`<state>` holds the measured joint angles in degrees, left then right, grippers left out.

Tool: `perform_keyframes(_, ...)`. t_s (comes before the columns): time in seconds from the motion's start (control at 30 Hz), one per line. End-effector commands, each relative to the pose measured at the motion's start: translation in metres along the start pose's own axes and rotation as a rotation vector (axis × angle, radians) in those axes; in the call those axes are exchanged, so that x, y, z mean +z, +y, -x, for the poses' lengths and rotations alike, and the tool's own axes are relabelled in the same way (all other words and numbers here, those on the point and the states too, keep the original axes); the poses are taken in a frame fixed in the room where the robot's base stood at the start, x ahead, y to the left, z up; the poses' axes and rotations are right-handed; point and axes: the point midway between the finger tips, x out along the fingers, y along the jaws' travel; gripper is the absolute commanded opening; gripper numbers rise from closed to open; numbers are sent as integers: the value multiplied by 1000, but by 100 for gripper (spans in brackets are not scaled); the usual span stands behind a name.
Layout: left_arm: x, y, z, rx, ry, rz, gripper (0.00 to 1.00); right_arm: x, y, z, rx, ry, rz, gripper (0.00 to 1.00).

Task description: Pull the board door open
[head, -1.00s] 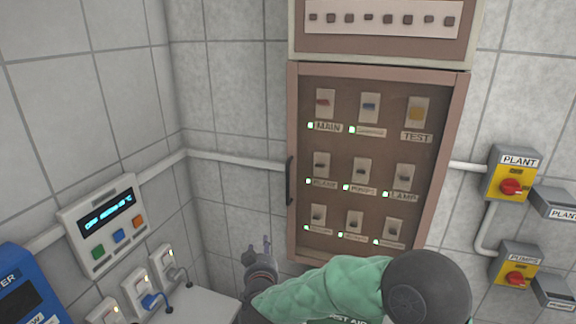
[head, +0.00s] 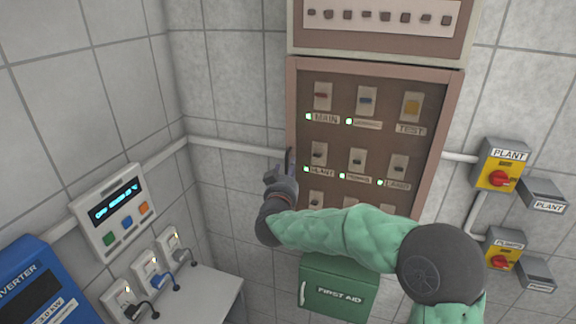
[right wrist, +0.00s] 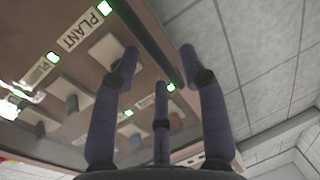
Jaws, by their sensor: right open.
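The board door (head: 385,140) is a brown-framed panel on the back wall, with rows of labelled switches and green lights showing. It looks closed. My right gripper (head: 283,168) is at the door's left edge, where it covers most of the dark upright handle. In the right wrist view my right gripper (right wrist: 158,66) is open. Its fingers stand on either side of a dark bar, which looks like the handle (right wrist: 152,40); I cannot tell whether they touch it. The door also fills the upper left of that view (right wrist: 60,85). My left gripper is not in view.
A green first aid box (head: 338,287) sits below the board. Yellow plant switches (head: 500,165) are on the wall at right. A control panel (head: 113,212), sockets and a blue inverter (head: 35,285) are at left. A white pipe (head: 235,146) runs to the board.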

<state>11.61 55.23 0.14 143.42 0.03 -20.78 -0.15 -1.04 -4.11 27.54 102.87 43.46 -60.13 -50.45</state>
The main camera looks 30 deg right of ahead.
Motion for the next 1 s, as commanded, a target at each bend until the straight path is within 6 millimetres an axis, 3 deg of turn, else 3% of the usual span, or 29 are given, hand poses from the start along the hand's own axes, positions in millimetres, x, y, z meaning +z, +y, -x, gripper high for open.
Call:
perform_keyframes(0.2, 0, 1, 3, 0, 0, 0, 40, 0, 0, -21, 0, -1, 0, 44)
perform_keyframes(0.57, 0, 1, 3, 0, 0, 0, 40, 0, 0, -25, -1, 1, 0, 44)
perform_keyframes(0.7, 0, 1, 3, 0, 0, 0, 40, 0, 0, -25, -1, 0, 0, 4)
perform_keyframes(0.73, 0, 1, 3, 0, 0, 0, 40, 0, 0, -25, -1, 0, 0, 0)
perform_keyframes(1.0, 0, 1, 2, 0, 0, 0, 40, 0, 0, -23, -5, 0, 0, 0)
